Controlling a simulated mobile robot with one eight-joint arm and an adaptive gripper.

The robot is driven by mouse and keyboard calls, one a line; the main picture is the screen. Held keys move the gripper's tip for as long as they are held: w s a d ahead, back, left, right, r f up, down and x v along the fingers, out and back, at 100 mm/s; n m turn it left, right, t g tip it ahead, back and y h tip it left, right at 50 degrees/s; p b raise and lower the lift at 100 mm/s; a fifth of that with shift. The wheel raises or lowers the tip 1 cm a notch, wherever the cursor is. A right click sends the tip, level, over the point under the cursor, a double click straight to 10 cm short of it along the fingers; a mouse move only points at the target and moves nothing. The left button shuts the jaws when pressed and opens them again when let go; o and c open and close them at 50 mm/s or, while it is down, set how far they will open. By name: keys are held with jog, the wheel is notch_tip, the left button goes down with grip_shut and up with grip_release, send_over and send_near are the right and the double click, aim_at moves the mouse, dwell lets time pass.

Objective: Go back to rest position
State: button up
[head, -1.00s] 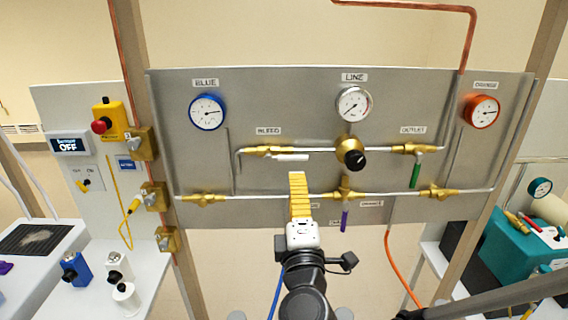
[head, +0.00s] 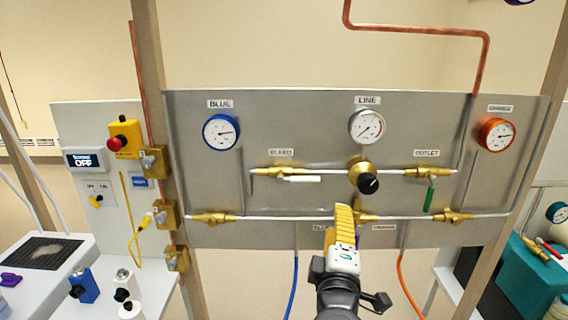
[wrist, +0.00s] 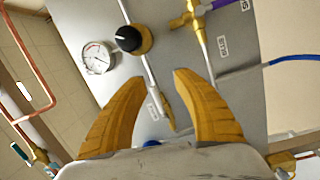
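My gripper (head: 345,210) is in front of the lower pipe of the grey panel (head: 300,112), just right of centre. In the wrist view its two yellow fingers (wrist: 160,78) are spread apart with nothing held between them. The black regulator knob (head: 368,183) is above and right of the fingertips in the head view.
The bleed valve has a white handle (head: 300,179); the outlet valve has a green handle (head: 429,199). Blue (head: 221,132), line (head: 367,127) and orange (head: 495,135) gauges sit on the panel. A blue hose (head: 293,285) and an orange hose (head: 407,285) hang below. A wooden post (head: 165,120) stands left.

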jog(key=s+d+f+m+g+h, duration=0.25)
jog(key=d+f+m+g, duration=0.3)
jog(key=d, duration=0.35)
jog(key=s+a+f+m+g+y, duration=0.1)
jog(key=s+f+m+g+y, duration=0.1)
jog(key=s, duration=0.4)
jog(key=s+a+f+m+g+y+b, duration=0.1)
jog(key=s+f+m+g+y, duration=0.2)
jog(key=s+f+m+y, duration=0.1)
jog(key=s+f+m, duration=0.1)
jog(key=s+m, duration=0.1)
jog(key=s, duration=0.1)
jog(key=shift+s+a+g, duration=0.15)
jog(key=shift+g, duration=0.2)
